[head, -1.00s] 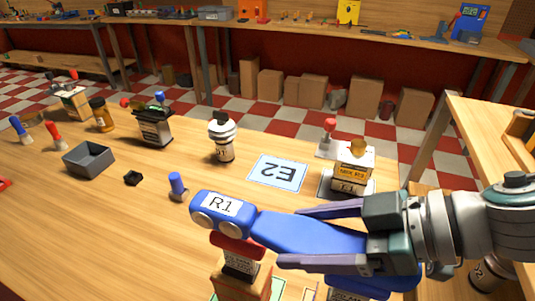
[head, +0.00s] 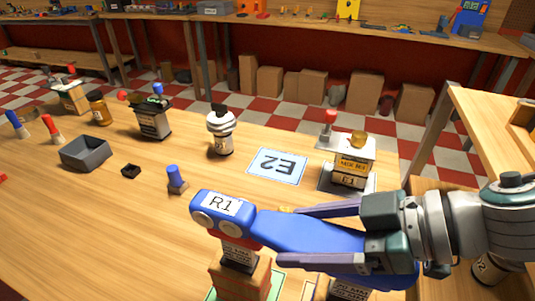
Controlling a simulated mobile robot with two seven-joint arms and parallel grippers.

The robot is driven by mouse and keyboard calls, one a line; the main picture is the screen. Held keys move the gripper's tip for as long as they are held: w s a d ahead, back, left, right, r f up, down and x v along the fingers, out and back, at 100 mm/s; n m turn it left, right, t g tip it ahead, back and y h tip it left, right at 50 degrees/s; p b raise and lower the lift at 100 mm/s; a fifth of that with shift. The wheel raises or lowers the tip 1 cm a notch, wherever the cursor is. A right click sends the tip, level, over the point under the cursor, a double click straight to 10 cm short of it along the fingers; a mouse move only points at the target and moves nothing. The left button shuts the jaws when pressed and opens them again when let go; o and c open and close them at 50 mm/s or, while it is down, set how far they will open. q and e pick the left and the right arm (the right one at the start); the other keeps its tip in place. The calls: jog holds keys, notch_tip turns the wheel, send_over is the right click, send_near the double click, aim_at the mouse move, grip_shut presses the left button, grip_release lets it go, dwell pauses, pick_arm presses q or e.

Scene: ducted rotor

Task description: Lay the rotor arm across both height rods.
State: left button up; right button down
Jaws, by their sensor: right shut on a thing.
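The blue rotor arm (head: 290,233), with a white R1 label at its left end, is held by my right gripper (head: 300,236). The gripper's two fingers are shut across its middle. The rotor arm lies roughly level above two height rods. I cannot tell whether the rotor arm touches either rod's top. My left gripper is not in view.
A blue-topped peg (head: 175,179), a grey tray (head: 86,153) and a white-topped bottle (head: 220,135) stand on the table. The left front is mostly clear.

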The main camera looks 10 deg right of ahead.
jog(key=shift+f, duration=0.35)
grip_release()
jog(key=shift+d, duration=0.1)
jog(key=v, duration=0.9)
jog(key=shift+b, duration=0.4)
jog(key=shift+s+d+r, duration=0.15)
jog(key=shift+d+r, duration=0.1)
